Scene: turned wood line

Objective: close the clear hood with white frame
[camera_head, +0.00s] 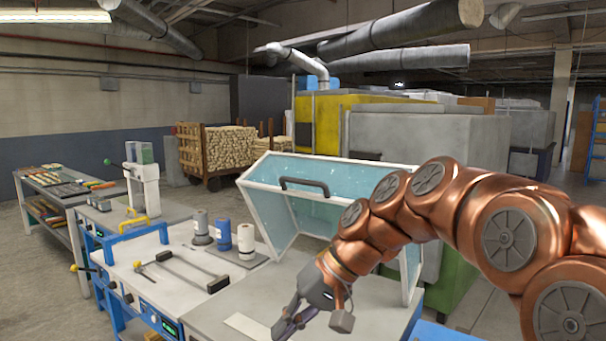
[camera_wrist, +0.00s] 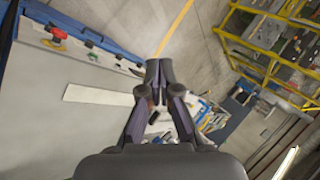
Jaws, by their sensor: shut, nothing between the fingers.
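The clear hood with white frame (camera_head: 262,172) stands raised and tilted open over the back of the workbench in the head view. A dark handle (camera_head: 305,186) is on its upper front face. My gripper (camera_head: 283,330) is shut and empty, low in front of the hood, over the front part of the bench top. In the wrist view my gripper (camera_wrist: 159,66) has its fingertips together, with the bench top to the left and the floor beyond. My arm hides part of the hood's right side. The hood does not show in the wrist view.
Grey and white canisters and a blue one (camera_head: 222,236) stand left of the hood. A metal bar handle (camera_head: 180,270) and a blue-framed unit (camera_head: 130,243) are further left. A red knob (camera_wrist: 58,34) is on the bench. A pale strip (camera_head: 250,328) lies near my gripper.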

